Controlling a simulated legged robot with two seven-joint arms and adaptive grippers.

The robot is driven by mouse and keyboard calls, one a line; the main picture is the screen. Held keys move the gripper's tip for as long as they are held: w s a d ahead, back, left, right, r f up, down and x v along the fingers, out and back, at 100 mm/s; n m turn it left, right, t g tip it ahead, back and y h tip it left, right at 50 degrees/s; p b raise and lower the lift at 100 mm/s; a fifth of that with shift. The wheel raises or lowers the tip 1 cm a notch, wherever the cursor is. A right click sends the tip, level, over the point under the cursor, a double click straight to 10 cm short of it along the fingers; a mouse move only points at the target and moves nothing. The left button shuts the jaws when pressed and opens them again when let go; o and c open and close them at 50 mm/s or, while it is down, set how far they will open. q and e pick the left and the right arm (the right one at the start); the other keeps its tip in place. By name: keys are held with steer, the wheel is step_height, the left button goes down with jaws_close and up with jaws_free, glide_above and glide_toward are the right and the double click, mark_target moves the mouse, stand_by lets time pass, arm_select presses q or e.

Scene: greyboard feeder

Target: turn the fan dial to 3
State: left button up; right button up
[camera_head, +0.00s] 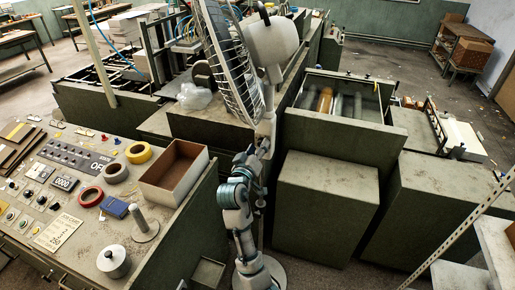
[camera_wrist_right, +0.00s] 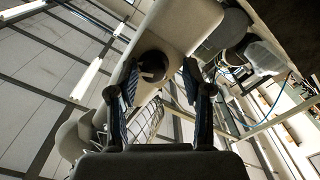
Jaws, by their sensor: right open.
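The fan (camera_head: 228,65) has a wire cage and a pale motor housing (camera_head: 272,42), and stands upright in the middle of the head view. The right wrist view shows a round dark dial (camera_wrist_right: 152,66) on a pale part of the fan; its setting cannot be read. My right gripper (camera_head: 264,143) is raised just below the motor housing, close to the fan's neck. In the right wrist view its two fingers (camera_wrist_right: 160,80) are apart, with the dial between their tips. Whether they touch it cannot be told. My left gripper is out of view.
A control panel (camera_head: 50,170) lies left, with tape rolls (camera_head: 138,152), an open brown box (camera_head: 174,172) and a metal pot (camera_head: 114,262) on it. Green machine cabinets (camera_head: 325,205) stand right of my arm. Open floor (camera_head: 400,68) shows at the back right.

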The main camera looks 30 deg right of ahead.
steer(key=v, duration=0.7)
steer(key=shift+a, duration=0.2)
